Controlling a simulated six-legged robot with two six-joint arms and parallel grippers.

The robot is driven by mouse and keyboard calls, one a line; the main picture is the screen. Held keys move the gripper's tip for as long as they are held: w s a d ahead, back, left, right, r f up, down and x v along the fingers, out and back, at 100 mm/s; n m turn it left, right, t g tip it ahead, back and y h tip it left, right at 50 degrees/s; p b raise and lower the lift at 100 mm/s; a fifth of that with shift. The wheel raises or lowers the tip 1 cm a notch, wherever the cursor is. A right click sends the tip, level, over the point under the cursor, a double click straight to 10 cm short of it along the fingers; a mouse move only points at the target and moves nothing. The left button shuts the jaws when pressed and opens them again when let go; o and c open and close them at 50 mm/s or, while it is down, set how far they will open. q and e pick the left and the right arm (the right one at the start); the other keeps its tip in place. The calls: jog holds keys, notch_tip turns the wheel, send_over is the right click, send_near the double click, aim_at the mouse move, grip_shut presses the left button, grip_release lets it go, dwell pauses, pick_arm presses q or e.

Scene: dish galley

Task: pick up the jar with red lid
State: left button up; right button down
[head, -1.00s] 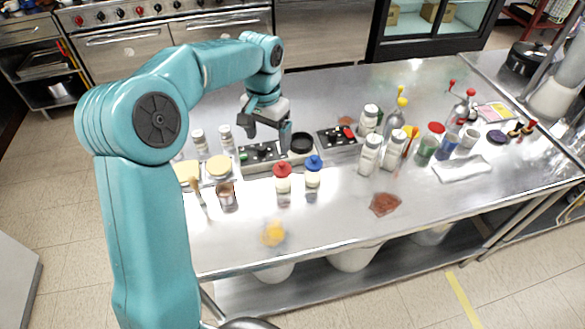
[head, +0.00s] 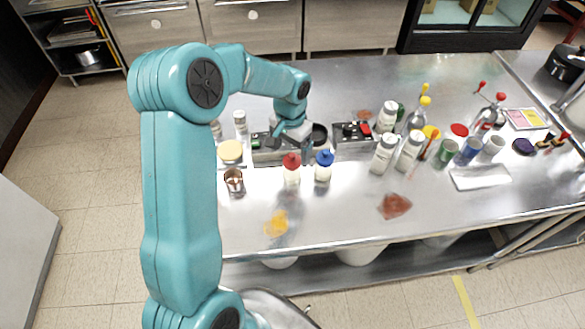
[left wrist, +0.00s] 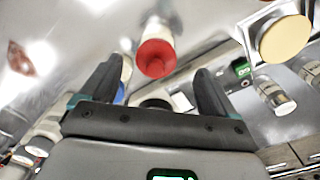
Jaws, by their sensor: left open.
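A small white jar with a red lid (head: 291,168) stands upright on the steel counter, left of a similar one with a blue lid (head: 323,166). My left gripper (head: 291,147) is open and empty, just behind and above the red-lidded jar. In the left wrist view the red lid (left wrist: 155,57) appears between and beyond the two spread fingers, with its pale body above it. I see no contact with the jar. The blue lid is partly hidden behind one finger there. My right gripper is not in view.
A copper-coloured cup (head: 234,182) and a yellow-lidded jar (head: 230,152) stand to the left. White shakers (head: 384,153) stand to the right. Behind is a black control box (head: 352,134). Orange (head: 276,223) and dark red (head: 395,206) patches lie on the front counter, otherwise mostly clear.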

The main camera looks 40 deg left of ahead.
aim_at(293, 162)
pick_arm(q)
jog(key=shift+w+d+f, duration=0.1)
jog(key=shift+w+f, duration=0.05)
jog(key=shift+f, duration=0.15)
jog(key=shift+s+d+f+p, duration=0.2)
jog(key=shift+s+f+p, duration=0.05)
jog(key=shift+f+p, duration=0.2)
jog(key=shift+s+d+f+p, duration=0.2)
jog(key=shift+s+f+p, duration=0.05)
jog(key=shift+f+p, duration=0.2)
jog(key=f, duration=0.3)
jog(key=shift+w+a, duration=0.35)
jog(key=shift+w, duration=0.05)
jog(key=shift+d, duration=0.1)
jog(key=shift+s+d+r, duration=0.1)
jog(key=shift+d, duration=0.05)
jog(key=shift+s+r, duration=0.15)
jog(key=shift+s, duration=0.05)
jog(key=c, duration=1.4)
jog(key=shift+o, duration=0.3)
jog(key=shift+w, duration=0.15)
